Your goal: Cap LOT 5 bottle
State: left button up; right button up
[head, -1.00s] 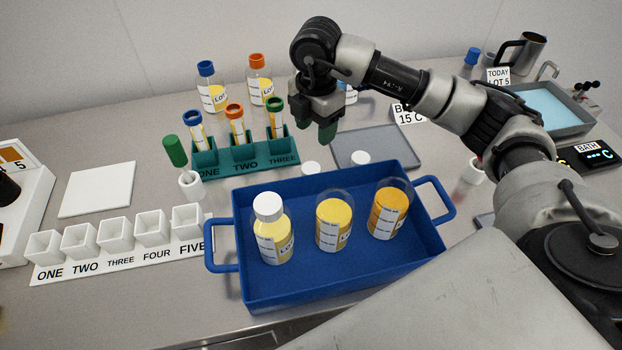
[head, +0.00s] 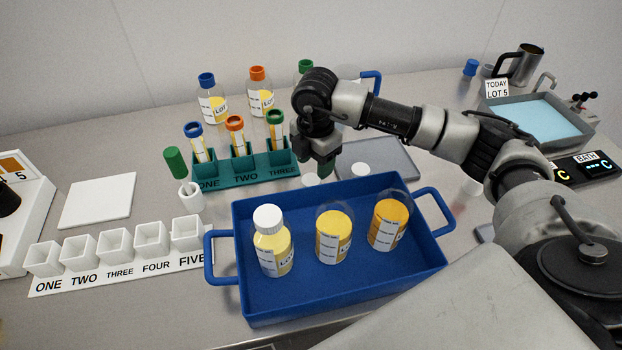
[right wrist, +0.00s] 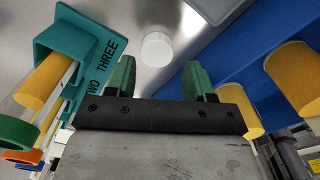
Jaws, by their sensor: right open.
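Three bottles with yellow to amber contents stand in a blue tray. The left bottle (head: 271,250) has a white cap; the middle bottle (head: 333,235) and right bottle (head: 388,224) appear to have no white cap. Their lot numbers are not readable. Two loose white caps lie behind the tray: a left cap (head: 311,180) and a right cap (head: 361,169) on a grey mat. My right gripper (head: 323,168) is open and empty, pointing down close above the left cap. In the right wrist view a white cap (right wrist: 157,49) shows between and beyond the open fingers. My left gripper is out of view.
The blue tray (head: 300,290) stands just in front of my gripper. A teal rack (head: 243,169) with capped tubes is close on its left. The grey mat (head: 395,155) lies to the right. A sign (head: 497,88) reads TODAY LOT 5.

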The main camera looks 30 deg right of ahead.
aim_at(313, 178)
jog(key=shift+f+p, duration=0.3)
jog(key=shift+f, duration=0.1)
jog(key=f, duration=0.2)
jog(key=f+p, duration=0.1)
jog(key=f, duration=0.1)
jog(key=shift+w+a+f, duration=0.15)
jog(key=shift+a+f, duration=0.05)
jog(key=shift+f, duration=0.05)
jog(key=c, duration=0.6)
